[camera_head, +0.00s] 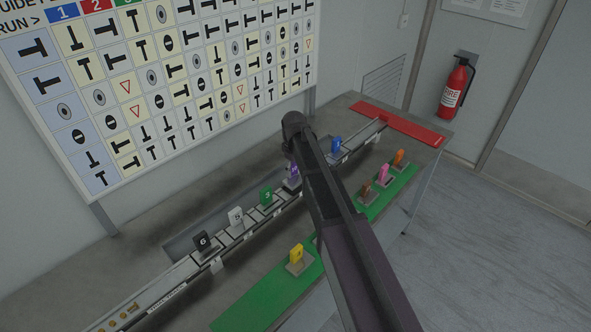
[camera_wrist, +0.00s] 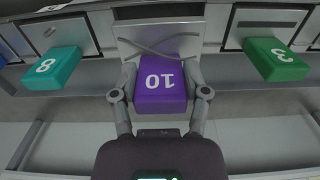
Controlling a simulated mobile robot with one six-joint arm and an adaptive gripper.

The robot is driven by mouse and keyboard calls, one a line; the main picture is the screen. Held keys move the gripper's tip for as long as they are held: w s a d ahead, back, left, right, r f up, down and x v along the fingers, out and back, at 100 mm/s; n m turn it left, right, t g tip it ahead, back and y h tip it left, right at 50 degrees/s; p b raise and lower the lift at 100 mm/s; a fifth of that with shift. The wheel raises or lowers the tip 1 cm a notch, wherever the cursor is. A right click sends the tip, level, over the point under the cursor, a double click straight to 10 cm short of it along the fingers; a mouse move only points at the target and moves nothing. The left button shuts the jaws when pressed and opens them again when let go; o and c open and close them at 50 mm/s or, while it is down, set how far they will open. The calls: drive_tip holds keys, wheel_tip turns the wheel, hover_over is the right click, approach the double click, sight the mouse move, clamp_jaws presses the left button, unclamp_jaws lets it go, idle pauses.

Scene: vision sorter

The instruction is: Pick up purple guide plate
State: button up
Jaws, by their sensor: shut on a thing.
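The purple guide plate (camera_wrist: 161,96), marked 10, stands in a slot of the grey rail in the middle of the wrist view. In the head view only a small part of the purple plate (camera_head: 293,171) shows beside my arm. My gripper (camera_wrist: 161,84) has one finger on each side of the plate and is shut on it. Whether the plate is lifted from its slot I cannot tell.
A teal plate (camera_wrist: 51,68) marked 8 and a green plate (camera_wrist: 275,59) marked 3 stand on either side. White (camera_head: 236,216), black (camera_head: 202,240) and blue (camera_head: 335,145) plates share the rail. A green mat (camera_head: 250,312) holds several more plates. A red mat (camera_head: 405,124) lies at the far end.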

drive_tip(key=s+d+r, duration=0.1)
drive_tip(key=s+d, duration=0.2)
drive_tip(key=s, duration=0.4)
drive_tip(key=s+d+p, duration=0.1)
drive_tip(key=s+d, duration=0.2)
drive_tip(key=s, duration=0.5)
drive_tip(key=shift+r, duration=0.35)
drive_tip(key=shift+w, duration=0.1)
